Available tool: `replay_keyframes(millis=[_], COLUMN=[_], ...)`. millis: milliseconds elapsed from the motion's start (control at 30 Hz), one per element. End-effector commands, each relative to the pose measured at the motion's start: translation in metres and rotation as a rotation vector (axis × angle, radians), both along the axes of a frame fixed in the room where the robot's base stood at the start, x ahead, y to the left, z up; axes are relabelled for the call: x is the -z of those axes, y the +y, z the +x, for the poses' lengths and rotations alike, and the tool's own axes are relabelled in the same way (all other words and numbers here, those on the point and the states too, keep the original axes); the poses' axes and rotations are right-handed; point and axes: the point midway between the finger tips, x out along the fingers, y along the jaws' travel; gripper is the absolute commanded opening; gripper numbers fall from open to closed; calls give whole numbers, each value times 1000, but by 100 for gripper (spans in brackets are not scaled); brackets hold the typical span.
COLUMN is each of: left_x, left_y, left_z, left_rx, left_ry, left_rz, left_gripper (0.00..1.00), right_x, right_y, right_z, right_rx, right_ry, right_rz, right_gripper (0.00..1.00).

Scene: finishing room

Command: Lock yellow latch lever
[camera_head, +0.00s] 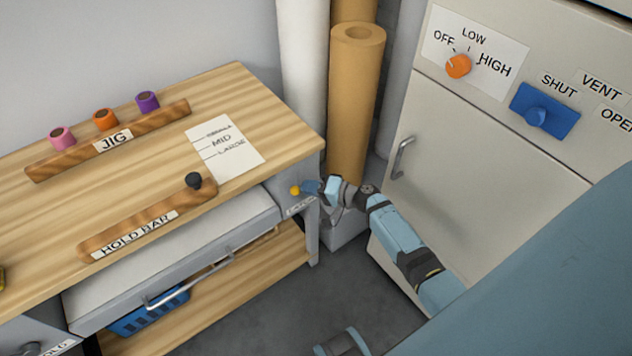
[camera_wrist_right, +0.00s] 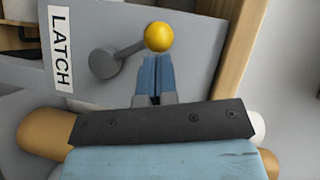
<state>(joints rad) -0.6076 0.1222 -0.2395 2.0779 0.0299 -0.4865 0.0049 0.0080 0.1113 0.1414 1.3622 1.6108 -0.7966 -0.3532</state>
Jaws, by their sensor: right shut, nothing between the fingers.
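The latch lever has a yellow ball knob (camera_head: 295,190) and sits on the grey front at the right end of the bench. In the right wrist view, the yellow knob (camera_wrist_right: 158,37) is on a grey arm that runs from a round pivot (camera_wrist_right: 103,63) toward the upper right. My right gripper (camera_head: 309,187) is shut and empty, with its fingertips (camera_wrist_right: 155,60) at the knob's lower edge in the wrist view. I cannot tell whether they touch it. My left gripper is not in view.
A LATCH label (camera_wrist_right: 60,48) is beside the pivot. A drawer (camera_head: 180,262) is under the wooden bench top (camera_head: 245,105), which carries a HOLD BAR strip (camera_head: 148,215) with a dark knob. A brown roll (camera_head: 355,100) and a cabinet (camera_head: 480,170) stand to the right.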

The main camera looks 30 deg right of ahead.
Motion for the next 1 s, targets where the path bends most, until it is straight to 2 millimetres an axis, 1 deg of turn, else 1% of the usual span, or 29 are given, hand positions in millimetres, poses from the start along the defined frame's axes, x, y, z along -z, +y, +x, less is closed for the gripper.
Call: replay_keyframes(millis=[267, 500, 600, 1000], left_x=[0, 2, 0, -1], left_y=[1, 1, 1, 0], left_z=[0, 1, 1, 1], left_rx=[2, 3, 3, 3], left_ry=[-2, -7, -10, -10], left_rz=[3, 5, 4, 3], left_gripper=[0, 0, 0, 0], right_x=[0, 2, 2, 1], right_y=[1, 13, 15, 15], right_z=[0, -1, -1, 0], right_rx=[-1, 0, 0, 1], right_ry=[-2, -15, -17, -17], right_rz=[-17, -183, -210, -210], right_gripper=[0, 0, 0, 0])
